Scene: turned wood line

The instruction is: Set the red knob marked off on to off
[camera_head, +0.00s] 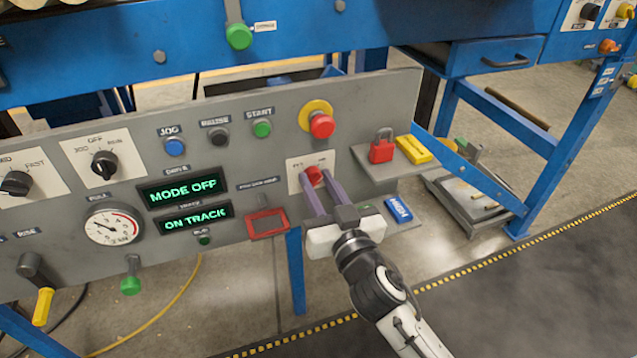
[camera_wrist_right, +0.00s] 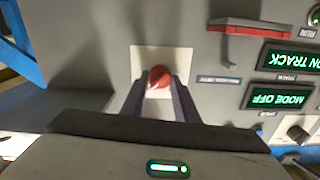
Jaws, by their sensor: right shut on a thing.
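The red knob (camera_head: 314,175) sits on a white plate (camera_head: 296,184) at the right part of the grey control panel. The plate has small labels above the knob, one at each side, that are hard to read. My right gripper (camera_head: 313,181) reaches up to the plate with its two purple-grey fingers on either side of the knob, shut on it. The right wrist view shows the red knob (camera_wrist_right: 158,78) between the fingertips. Which way the knob points is hard to tell. My left gripper is not in view.
A red emergency button (camera_head: 321,125) is above the plate. A red-framed holder (camera_head: 267,223) is to the left. A red padlock (camera_head: 382,147) and yellow block (camera_head: 414,149) sit on a shelf at right. Displays (camera_head: 184,190) read MODE OFF and ON TRACK.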

